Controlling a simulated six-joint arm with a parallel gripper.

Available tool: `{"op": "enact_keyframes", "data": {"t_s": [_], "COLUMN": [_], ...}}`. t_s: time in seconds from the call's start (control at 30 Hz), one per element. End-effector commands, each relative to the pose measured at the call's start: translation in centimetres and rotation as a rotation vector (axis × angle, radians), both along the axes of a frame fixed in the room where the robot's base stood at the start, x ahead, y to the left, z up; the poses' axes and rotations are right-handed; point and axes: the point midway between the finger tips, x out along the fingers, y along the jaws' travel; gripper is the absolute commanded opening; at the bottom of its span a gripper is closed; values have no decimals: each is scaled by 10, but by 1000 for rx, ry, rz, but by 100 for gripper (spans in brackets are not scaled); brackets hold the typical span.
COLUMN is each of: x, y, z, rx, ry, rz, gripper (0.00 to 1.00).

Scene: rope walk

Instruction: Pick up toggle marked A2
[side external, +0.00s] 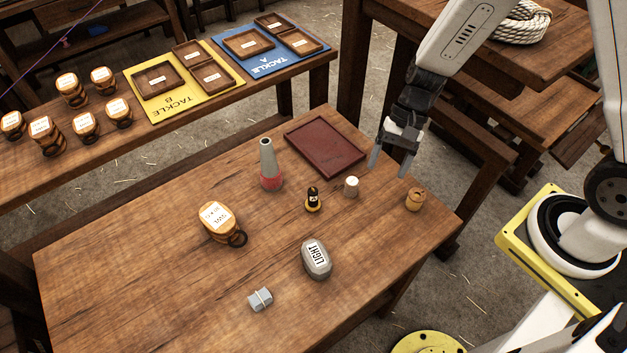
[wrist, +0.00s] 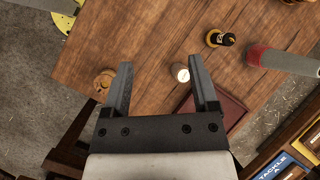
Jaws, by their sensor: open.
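No marking A2 is readable in either view, so I cannot tell which piece is the toggle. My gripper (side external: 388,166) is open and empty, above the table's far right part. In the wrist view, the pale-topped small cylinder (wrist: 181,73) shows between my open fingers (wrist: 160,66), nearer the right one. It stands upright on the table in the side view (side external: 351,186). A small black and yellow piece with a pale label (side external: 313,200) stands to its left. A small tan wooden piece (side external: 415,199) stands to its right, near the table edge.
A dark red tray (side external: 325,146) lies left of my gripper. A grey and red cone (side external: 268,165), a labelled wooden block (side external: 219,222), a grey LIGHT weight (side external: 316,260) and a small grey block (side external: 260,299) stand on the table. Blue (side external: 260,66) and yellow (side external: 195,98) mats lie on the back bench.

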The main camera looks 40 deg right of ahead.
Motion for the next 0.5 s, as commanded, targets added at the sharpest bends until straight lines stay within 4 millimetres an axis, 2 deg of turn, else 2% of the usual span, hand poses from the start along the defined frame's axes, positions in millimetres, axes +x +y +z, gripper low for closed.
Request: {"op": "enact_keyframes", "data": {"t_s": [0.2, 0.5], "x": [20, 57], "y": [25, 50], "z": [-28, -65], "rx": [171, 412], "ry": [153, 311], "rz": [-230, -546], "gripper": [76, 76]}}
